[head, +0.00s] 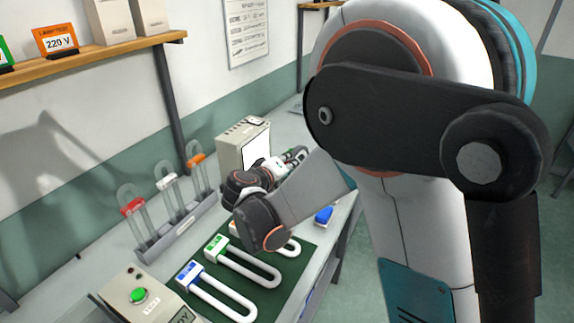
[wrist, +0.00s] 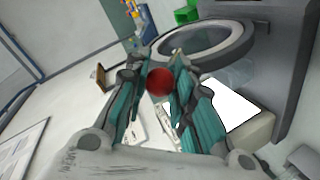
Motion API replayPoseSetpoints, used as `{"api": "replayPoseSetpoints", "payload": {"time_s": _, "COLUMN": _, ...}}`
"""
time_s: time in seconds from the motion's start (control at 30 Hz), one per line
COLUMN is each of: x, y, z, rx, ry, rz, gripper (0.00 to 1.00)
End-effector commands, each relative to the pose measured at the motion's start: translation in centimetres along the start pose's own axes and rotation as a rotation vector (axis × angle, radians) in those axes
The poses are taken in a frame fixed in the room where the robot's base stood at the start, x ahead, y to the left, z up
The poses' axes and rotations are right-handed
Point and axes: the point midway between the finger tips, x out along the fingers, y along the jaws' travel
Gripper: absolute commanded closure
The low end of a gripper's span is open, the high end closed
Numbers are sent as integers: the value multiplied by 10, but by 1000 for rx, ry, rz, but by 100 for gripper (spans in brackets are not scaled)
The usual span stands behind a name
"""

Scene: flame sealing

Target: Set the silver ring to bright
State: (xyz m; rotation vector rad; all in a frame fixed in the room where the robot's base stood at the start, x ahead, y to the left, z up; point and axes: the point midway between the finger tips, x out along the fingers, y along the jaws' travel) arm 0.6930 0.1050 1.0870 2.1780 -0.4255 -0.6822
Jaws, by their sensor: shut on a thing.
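A large silver-grey ring (wrist: 246,45) with a dark inside shows at the upper right of the wrist view, beside a dark grey panel. I cannot read any setting marks on it. My gripper (wrist: 162,76) is in front of it to the left, its fingers shut on a round red knob (wrist: 160,83). I cannot tell how the knob joins the ring. In the head view my gripper (head: 293,155) is small and partly hidden behind my arm, beside a beige box with a white panel (head: 258,147). The ring and knob cannot be made out there.
A green mat (head: 211,266) bears white U-shaped tubes with coloured ends. A grey rack (head: 183,228) holds upright clear tubes. A control box with a green button (head: 138,295) stands at the front left. A blue object (head: 324,215) lies near the bench's right edge.

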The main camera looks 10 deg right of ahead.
Motion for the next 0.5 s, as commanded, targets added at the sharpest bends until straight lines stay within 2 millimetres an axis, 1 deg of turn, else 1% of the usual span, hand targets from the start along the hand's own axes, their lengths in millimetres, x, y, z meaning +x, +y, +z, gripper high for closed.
{"api": "replayPoseSetpoints", "payload": {"time_s": 0.03, "x": 1, "y": -1, "z": 4, "rx": 4, "ry": -9, "rz": -2, "gripper": 71}}
{"api": "replayPoseSetpoints", "payload": {"time_s": 0.1, "x": 1, "y": -1, "z": 4, "rx": 3, "ry": -8, "rz": -2, "gripper": 56}}
{"api": "replayPoseSetpoints", "payload": {"time_s": 0.5, "x": 0, "y": -1, "z": 2, "rx": 2, "ry": -3, "rz": -2, "gripper": 56}}
